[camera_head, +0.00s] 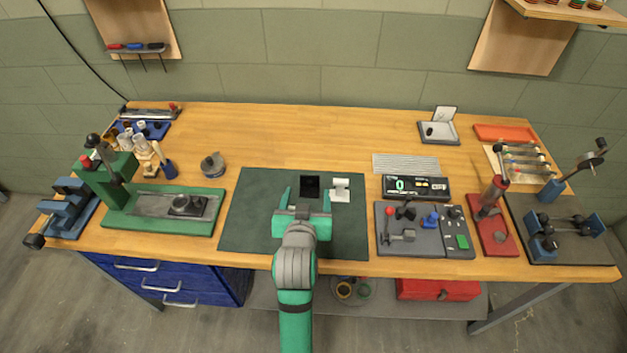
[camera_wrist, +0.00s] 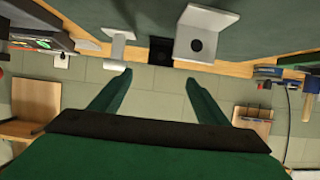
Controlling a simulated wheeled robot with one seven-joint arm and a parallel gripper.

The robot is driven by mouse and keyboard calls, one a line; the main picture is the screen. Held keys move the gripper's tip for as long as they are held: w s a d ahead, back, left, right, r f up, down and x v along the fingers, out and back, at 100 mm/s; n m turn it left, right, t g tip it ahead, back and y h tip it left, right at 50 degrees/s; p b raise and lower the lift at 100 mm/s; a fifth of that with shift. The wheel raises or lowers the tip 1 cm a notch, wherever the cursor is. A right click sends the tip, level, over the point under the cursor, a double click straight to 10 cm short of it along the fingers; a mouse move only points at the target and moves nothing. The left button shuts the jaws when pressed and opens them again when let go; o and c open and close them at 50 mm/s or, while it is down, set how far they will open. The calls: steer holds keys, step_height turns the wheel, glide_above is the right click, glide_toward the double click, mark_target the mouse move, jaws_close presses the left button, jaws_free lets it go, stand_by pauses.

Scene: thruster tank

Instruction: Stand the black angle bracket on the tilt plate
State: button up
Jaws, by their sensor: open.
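A small black square-faced piece (camera_head: 310,187), which seems to be the black angle bracket, is at the far part of the dark green mat. The wrist view shows a dark patch (camera_wrist: 160,50) there, partly covered by a pale grey angled piece with a round hole (camera_wrist: 190,45). My gripper (camera_head: 307,199) is open and empty, its fingers apart on the near side of the black piece; its fingers (camera_wrist: 158,79) also show in the wrist view. A grey base with a raised pale panel (camera_head: 446,116) at the back right may be the tilt plate; I cannot be sure.
A white bracket-like piece (camera_head: 340,188) stands just right of the black piece. A green press-like fixture (camera_head: 115,165) is left of the mat (camera_head: 245,225). A grey control panel (camera_head: 420,245) and a digital readout (camera_head: 415,188) are right. Bare wood lies behind the mat.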

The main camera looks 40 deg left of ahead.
mark_target(310, 177)
steer(key=x, duration=0.9)
steer(key=shift+a+r, duration=0.1)
steer(key=shift+a, duration=0.05)
steer(key=shift+c, duration=0.4)
steer(key=c, duration=1.2)
steer(key=shift+o, duration=0.2)
